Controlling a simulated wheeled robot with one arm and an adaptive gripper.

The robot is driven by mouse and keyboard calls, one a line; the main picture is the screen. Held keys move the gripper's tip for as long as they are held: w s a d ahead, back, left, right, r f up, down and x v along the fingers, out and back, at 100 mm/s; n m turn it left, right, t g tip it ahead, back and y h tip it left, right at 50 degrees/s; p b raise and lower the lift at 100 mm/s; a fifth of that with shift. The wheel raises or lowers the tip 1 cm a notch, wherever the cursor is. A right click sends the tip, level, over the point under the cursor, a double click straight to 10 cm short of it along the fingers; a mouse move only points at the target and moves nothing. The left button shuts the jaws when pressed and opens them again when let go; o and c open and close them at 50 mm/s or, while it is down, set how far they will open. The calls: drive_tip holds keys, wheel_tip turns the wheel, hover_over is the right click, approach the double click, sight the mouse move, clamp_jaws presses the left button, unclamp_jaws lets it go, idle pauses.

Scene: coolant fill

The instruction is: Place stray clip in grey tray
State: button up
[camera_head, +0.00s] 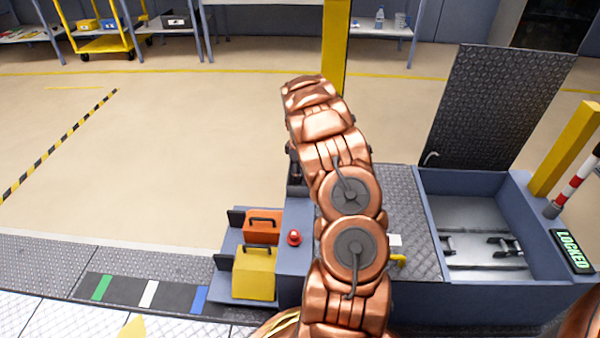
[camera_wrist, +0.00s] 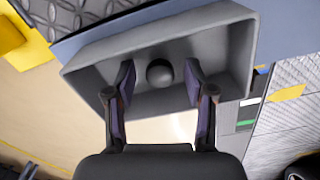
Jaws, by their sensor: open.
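The grey tray (camera_wrist: 240,50) fills the upper middle of the wrist view, with its sloped walls and inside showing. A small dark grey rounded thing (camera_wrist: 160,72) sits in it; I cannot tell whether this is the clip. My gripper (camera_wrist: 160,82) is open, its two fingers spread on either side of the rounded thing, with a gap to each. I cannot tell how high the fingertips are above the tray floor. No clip can be made out for certain in either view. In the head view my arm hides the tray and most of my gripper.
An orange case (camera_head: 262,230) and a yellow case (camera_head: 254,275) stand left of a red button (camera_head: 294,238). At right, an open bay (camera_head: 480,215) has a raised tread-plate lid (camera_head: 497,105) and a LOCKED sign (camera_head: 572,251).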

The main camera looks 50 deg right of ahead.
wheel_tip(320, 180, up, 12)
drive_tip(key=p, duration=0.4)
drive_tip(key=s+a+r+m+g, duration=0.15)
drive_tip(key=a+r, duration=0.25)
drive_tip(key=a, duration=0.4)
drive_tip(key=s+a+r+m, duration=0.1)
drive_tip(key=s+a+r, duration=0.2)
drive_tip(key=a+r, duration=0.35)
drive_tip(key=s+a+r+m+g, duration=0.1)
drive_tip(key=s+a+r, duration=0.1)
drive_tip(key=s+a, duration=0.75)
drive_tip(key=s+a+r+m, duration=0.1)
drive_tip(key=s+a+r, duration=0.1)
drive_tip(key=s+a, duration=0.8)
drive_tip(key=s+a+f+g, duration=0.1)
drive_tip(key=s+a, duration=0.8)
drive_tip(key=s, duration=0.1)
drive_tip(key=shift+a+f, duration=0.15)
drive_tip(key=shift+f, duration=0.1)
